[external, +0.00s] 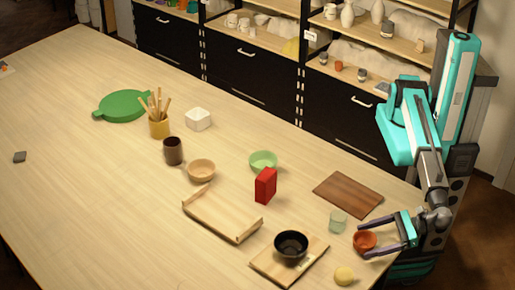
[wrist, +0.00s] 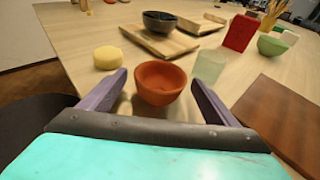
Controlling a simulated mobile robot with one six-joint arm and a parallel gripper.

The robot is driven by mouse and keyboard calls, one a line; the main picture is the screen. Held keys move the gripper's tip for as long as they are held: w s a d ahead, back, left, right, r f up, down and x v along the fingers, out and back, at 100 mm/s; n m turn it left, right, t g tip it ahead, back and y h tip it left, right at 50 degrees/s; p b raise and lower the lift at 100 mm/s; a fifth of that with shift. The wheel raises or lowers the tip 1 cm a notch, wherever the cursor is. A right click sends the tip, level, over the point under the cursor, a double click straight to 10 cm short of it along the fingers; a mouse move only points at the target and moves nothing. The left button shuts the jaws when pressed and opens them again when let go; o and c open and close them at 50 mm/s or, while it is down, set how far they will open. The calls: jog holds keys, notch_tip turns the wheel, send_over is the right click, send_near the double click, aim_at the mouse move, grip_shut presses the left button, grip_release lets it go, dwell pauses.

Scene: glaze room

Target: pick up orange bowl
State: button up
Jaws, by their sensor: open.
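The orange bowl (external: 364,241) stands upright on the table near its right end. In the wrist view the orange bowl (wrist: 160,82) sits in the middle, ahead of and partly between my finger tips. My gripper (external: 383,233) is open, with one finger on each side of the bowl. In the wrist view my gripper (wrist: 158,80) shows a gap between each finger and the bowl. Whether any part touches the bowl is hard to tell. The bowl looks empty.
A pale green glass (wrist: 209,65) stands close to the bowl's right in the wrist view. A yellow ball-like object (wrist: 107,57) lies to the left. A black bowl (external: 291,244) rests on a wooden board (external: 262,265). A brown board (external: 348,194) lies behind the bowl.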

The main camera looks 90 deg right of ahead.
jog(key=shift+x, duration=1.1)
jog(key=c, duration=1.2)
jog(key=shift+r, duration=0.15)
jog(key=shift+r+b, duration=0.4)
jog(key=shift+r, duration=0.75)
jog(key=s+d+b, duration=0.1)
jog(key=s+d, duration=0.1)
jog(key=d, duration=0.2)
jog(key=s+d+r+b, duration=0.1)
jog(key=s+d, duration=0.2)
jog(key=d, duration=0.2)
jog(key=s+d+r+b, duration=0.1)
jog(key=s+d, duration=0.2)
jog(key=d, duration=0.1)
jog(key=shift+s+d+r, duration=0.1)
jog(key=shift+d+r, duration=0.1)
jog(key=shift+d, duration=0.2)
